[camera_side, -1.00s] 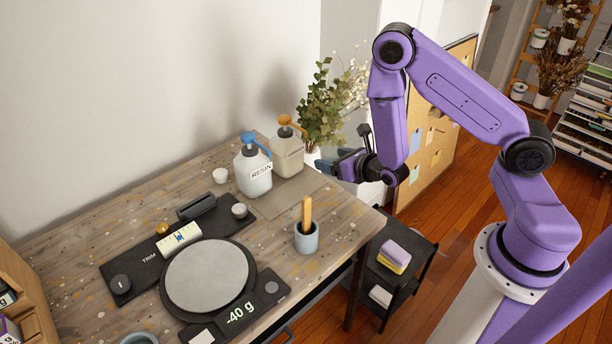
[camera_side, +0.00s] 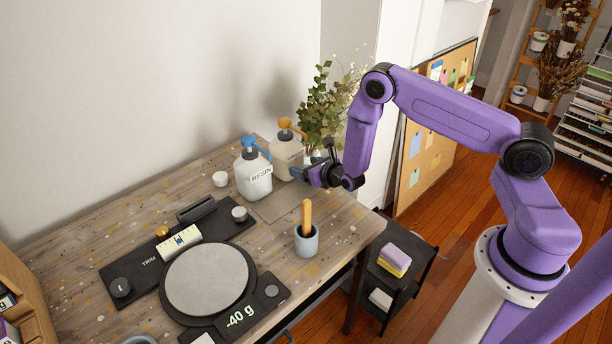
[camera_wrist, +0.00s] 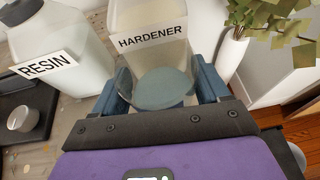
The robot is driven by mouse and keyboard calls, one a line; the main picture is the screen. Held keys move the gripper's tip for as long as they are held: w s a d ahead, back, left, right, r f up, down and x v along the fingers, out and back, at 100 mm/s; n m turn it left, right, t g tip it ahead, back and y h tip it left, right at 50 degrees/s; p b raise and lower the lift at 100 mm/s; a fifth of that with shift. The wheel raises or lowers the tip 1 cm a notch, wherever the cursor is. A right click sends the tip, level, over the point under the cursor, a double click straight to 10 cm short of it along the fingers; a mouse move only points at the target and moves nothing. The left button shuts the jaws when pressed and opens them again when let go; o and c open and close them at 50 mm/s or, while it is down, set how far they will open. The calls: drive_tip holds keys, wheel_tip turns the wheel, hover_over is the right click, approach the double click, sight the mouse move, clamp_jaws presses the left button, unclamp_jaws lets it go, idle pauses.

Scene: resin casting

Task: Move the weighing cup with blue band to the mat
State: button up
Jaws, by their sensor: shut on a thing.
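My gripper (camera_wrist: 158,88) is shut on a translucent grey-blue weighing cup (camera_wrist: 162,84), which sits between the two blue fingers in the wrist view. In the side view my gripper (camera_side: 312,172) is above the back right of the table, beside the hardener bottle, and the cup is hard to make out there. The mat (camera_side: 273,208) is a flat grey-brown sheet on the table, below and left of my gripper. The cup appears held above the table.
The resin bottle (camera_side: 253,178) and hardener bottle (camera_side: 288,155) stand close to my gripper. A blue-grey pot with a wooden stick (camera_side: 306,243) stands in front of the mat. A scale (camera_side: 207,278) reads -40 g. A leafy vase (camera_wrist: 230,58) is right of the hardener.

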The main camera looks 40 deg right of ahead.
drive_tip(key=shift+w+f, duration=0.15)
drive_tip(key=shift+f, duration=1.5)
drive_tip(key=shift+f, duration=0.15)
drive_tip(key=o, duration=1.1)
